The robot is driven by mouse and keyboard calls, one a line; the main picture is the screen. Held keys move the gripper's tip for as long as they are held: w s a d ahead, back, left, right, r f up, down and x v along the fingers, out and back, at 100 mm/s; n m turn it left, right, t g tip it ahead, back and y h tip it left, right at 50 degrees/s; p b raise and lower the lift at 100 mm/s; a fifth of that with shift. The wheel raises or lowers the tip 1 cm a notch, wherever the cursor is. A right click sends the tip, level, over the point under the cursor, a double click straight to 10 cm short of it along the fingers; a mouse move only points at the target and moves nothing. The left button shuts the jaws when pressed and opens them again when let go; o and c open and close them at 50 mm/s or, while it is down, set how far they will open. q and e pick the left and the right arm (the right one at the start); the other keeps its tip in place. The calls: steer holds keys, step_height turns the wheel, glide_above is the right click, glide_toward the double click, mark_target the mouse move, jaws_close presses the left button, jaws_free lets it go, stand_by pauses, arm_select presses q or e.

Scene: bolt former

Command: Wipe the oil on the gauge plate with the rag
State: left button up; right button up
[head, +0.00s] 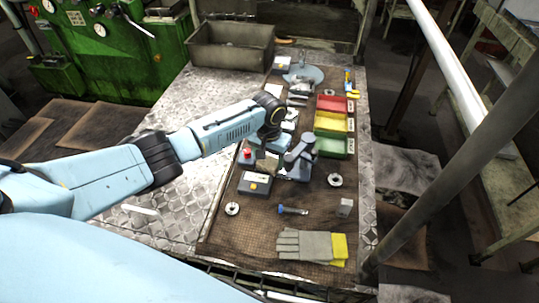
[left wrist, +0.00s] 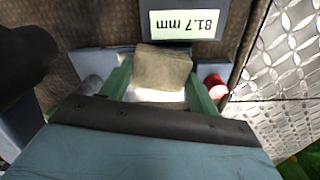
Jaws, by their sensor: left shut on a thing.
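My left gripper (left wrist: 160,85) is shut on a beige-grey rag (left wrist: 163,66), with one green finger on each side of it. In the head view the rag (head: 267,166) is low over a blue-grey gauge base with a red button (head: 247,154). The base (left wrist: 208,68) also shows around the rag in the left wrist view. A pale strip lies below the rag between the fingers; I cannot tell whether it is the gauge plate. No oil can be made out. I cannot tell whether the rag touches the plate. My right gripper is out of view.
A display box (left wrist: 182,18) reading 81.7 mm stands close to the rag. A grey gauge stand (head: 300,152) rises just right. Red, yellow and green bins (head: 330,147) stand beyond. Gloves (head: 305,246), a bolt (head: 293,210) and rings lie on the near mat.

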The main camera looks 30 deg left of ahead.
arm_select(q)
steer(key=shift+s+d+f, duration=0.1)
steer(key=shift+s+f, duration=0.2)
steer(key=shift+s, duration=0.05)
step_height(320, 180, up, 4)
steer(key=shift+s+r, duration=0.1)
steer(key=shift+r, duration=0.1)
steer(key=shift+c, duration=0.3)
steer(key=shift+w+r, duration=0.25)
steer(key=shift+r, duration=0.6)
steer(key=shift+s+r, duration=0.1)
steer(key=shift+r, duration=0.05)
steer(key=shift+r, duration=0.1)
step_height(320, 180, up, 3)
steer(key=shift+f, duration=0.1)
